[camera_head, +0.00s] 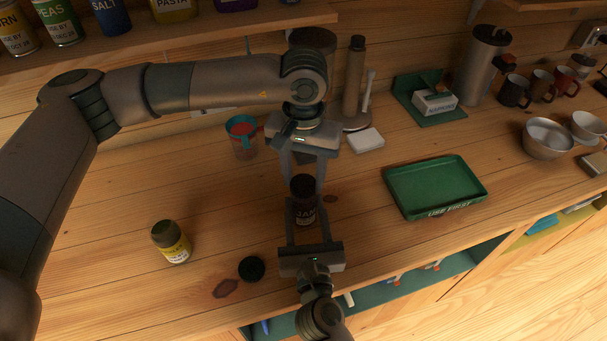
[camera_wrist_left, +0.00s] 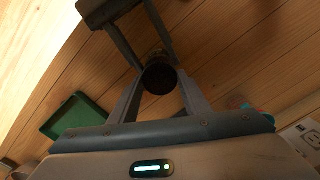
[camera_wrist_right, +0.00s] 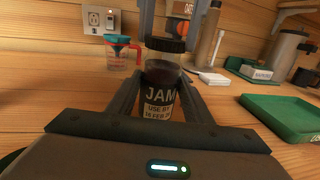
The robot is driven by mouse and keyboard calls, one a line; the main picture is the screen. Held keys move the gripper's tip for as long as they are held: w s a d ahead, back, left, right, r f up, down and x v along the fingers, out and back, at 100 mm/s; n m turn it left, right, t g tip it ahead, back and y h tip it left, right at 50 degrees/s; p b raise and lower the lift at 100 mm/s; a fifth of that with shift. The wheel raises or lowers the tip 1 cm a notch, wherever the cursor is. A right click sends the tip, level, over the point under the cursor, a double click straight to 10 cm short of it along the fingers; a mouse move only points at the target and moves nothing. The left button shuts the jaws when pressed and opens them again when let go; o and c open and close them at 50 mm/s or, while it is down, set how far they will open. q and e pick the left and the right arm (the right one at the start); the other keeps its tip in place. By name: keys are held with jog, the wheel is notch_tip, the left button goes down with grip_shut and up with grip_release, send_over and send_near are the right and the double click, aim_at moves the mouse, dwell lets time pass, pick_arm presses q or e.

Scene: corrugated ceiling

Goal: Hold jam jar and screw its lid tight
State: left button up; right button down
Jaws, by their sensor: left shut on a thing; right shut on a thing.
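The dark lid (camera_wrist_right: 166,45) sits on top of the jar and looks level. My left gripper (camera_head: 304,179) comes from above and behind and is shut on the lid. In the left wrist view the round lid (camera_wrist_left: 160,78) is between its fingertips. I cannot tell how tight the lid is.
A yellow-labelled jar (camera_head: 171,242) and a dark round disc (camera_head: 251,268) lie left of the jam jar. A measuring cup (camera_head: 243,138) stands behind. A green "USE FIRST" tray (camera_head: 390,188) is to the right. Counter between tray and jar is clear.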

pick_arm(q)
jog(key=m, duration=1.2)
jog(key=shift+m, duration=0.4)
jog(key=o, duration=1)
jog(key=shift+r, duration=2.2)
jog(key=shift+c, duration=0.2)
